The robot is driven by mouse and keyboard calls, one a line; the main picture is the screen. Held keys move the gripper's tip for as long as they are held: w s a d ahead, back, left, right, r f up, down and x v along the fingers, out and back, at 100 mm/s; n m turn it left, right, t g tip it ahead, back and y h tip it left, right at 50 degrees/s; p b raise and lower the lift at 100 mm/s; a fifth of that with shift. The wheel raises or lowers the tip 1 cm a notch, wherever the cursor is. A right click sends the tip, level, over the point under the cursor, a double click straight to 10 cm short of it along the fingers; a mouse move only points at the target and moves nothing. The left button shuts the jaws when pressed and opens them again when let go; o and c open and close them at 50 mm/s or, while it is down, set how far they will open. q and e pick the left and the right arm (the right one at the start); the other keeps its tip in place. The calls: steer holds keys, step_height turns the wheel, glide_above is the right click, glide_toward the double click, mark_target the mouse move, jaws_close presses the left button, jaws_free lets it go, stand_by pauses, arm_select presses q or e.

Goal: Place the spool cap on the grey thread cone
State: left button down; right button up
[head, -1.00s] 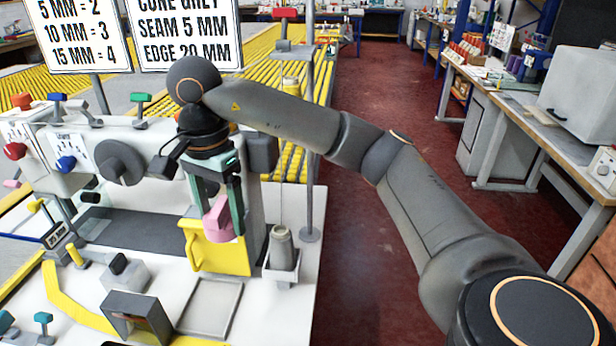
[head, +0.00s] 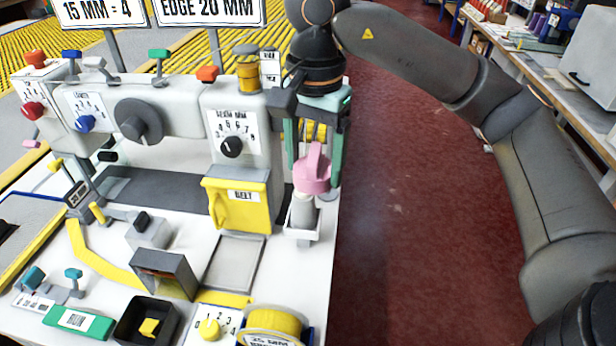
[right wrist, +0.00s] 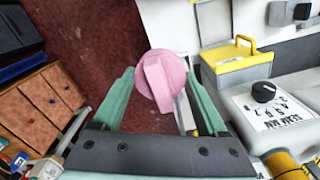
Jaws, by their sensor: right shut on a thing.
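The pink spool cap (head: 313,172) has a raised ridge on top and sits between the green fingers of my right gripper (head: 314,165), which is shut on it. The cap also shows in the right wrist view (right wrist: 160,80) between the fingertips (right wrist: 160,92). The grey thread cone (head: 302,214) stands upright in a small white holder at the table's right edge. In the head view the cap is right over the cone's top and hides it. I cannot tell whether they touch. My left gripper is not in view.
A yellow box marked BELT (head: 238,204) stands just left of the cone. The white machine (head: 232,120) with dials rises behind it. A grey square plate (head: 235,264) lies in front. Red floor (head: 400,230) is clear to the right.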

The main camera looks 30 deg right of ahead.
steer(key=w+d+f, duration=0.1)
steer(key=w+f, duration=0.1)
steer(key=w, duration=0.1)
steer(key=w+d+f, duration=0.1)
steer(key=w+f, duration=0.2)
steer(key=w+d+f, duration=0.1)
steer(key=w+f, duration=0.1)
steer(key=w, duration=0.1)
steer(key=shift+f+p, duration=0.15)
steer(key=shift+p, duration=0.15)
steer(key=f, duration=0.2)
steer(key=f+p, duration=0.1)
steer(key=f, duration=0.1)
steer(key=shift+w+d, duration=0.15)
steer(key=shift+w, duration=0.25)
steer(key=shift+f, duration=0.15)
steer(key=shift+f+b, duration=0.5)
steer(key=o, duration=1.2)
steer(key=shift+o, duration=0.2)
